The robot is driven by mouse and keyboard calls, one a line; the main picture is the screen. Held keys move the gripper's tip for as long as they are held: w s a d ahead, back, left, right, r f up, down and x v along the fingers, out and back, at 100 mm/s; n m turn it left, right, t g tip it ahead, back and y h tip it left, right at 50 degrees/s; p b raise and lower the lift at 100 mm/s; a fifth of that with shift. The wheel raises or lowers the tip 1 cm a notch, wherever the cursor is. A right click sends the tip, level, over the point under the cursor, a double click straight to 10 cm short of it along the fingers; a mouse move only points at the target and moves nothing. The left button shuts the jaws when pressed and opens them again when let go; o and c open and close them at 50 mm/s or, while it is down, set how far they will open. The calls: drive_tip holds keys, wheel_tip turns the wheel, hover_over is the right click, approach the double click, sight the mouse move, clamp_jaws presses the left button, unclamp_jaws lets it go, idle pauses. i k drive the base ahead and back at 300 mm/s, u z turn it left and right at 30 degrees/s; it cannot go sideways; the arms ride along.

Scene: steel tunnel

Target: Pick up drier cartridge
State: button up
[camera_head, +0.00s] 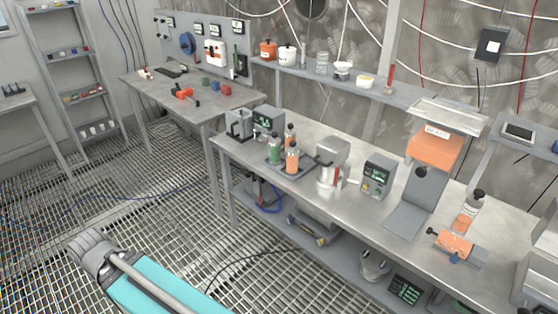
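I cannot tell for certain which thing is the drier cartridge. A clear cylinder with orange filling and a dark cap (467,212) stands upright near the right end of the bench and may be it. Upright bottles with dark caps, an orange one (292,160) and a green one (274,150), stand in a grey tray left of the bench's middle, with another orange one behind them. Part of my teal and grey arm shows at the lower left, well apart from the bench. No gripper fingers show.
A shelf (303,73) runs above. The grated floor (140,190) left of the bench is mostly clear.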

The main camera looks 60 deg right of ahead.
sight(292, 151)
drive_tip(key=u, duration=0.4)
drive_tip(key=k, duration=1.3)
drive_tip(key=z, duration=1.05)
drive_tip(key=i, duration=0.7)
